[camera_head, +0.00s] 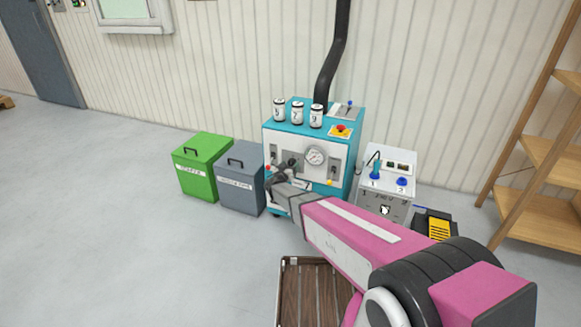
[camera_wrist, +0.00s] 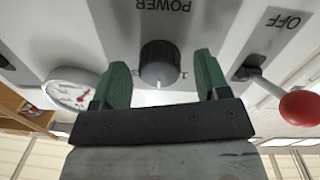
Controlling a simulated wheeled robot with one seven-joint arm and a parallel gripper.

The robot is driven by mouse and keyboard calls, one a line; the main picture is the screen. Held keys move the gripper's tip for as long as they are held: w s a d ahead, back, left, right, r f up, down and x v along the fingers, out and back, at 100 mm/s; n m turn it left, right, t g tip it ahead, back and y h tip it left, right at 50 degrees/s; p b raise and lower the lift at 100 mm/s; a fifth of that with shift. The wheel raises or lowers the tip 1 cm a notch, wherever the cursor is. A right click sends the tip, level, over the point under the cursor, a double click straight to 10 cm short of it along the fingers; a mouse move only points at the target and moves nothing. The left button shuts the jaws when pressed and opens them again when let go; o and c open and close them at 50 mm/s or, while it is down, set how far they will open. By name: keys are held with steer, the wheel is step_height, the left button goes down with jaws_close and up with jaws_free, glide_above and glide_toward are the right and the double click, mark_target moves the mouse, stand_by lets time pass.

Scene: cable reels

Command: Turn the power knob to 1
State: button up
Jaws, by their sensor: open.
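The power knob (camera_wrist: 158,62) is a dark round knob on a light panel in the wrist view, under the word POWER, which appears upside down. A white pointer mark shows at its lower edge, and a small printed mark lies to its lower right. My gripper (camera_wrist: 163,68) is open, with one green finger on each side of the knob and a visible gap on both sides. Whether the fingertips reach past the knob's face is hard to tell. In the head view my gripper (camera_head: 280,172) is at the front of the teal machine (camera_head: 291,138) and hides the knob.
A lever with a red ball (camera_wrist: 300,108) beside the OFF label stands right of the knob in the wrist view. A round gauge (camera_wrist: 73,92) is at left. In the head view, green (camera_head: 204,168) and grey bins (camera_head: 240,182) stand left, a white unit (camera_head: 385,187) right.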

steer(key=shift+w+d, duration=0.2)
steer(key=shift+w, duration=0.2)
steer(key=c, duration=0.9)
steer(key=shift+c, duration=0.2)
steer(key=shift+n, duration=0.3)
steer(key=n, duration=0.4)
steer(key=shift+d+n, duration=0.1)
steer(key=shift+n, duration=0.2)
steer(key=shift+n+t, duration=0.3)
steer(key=shift+n, duration=2.1)
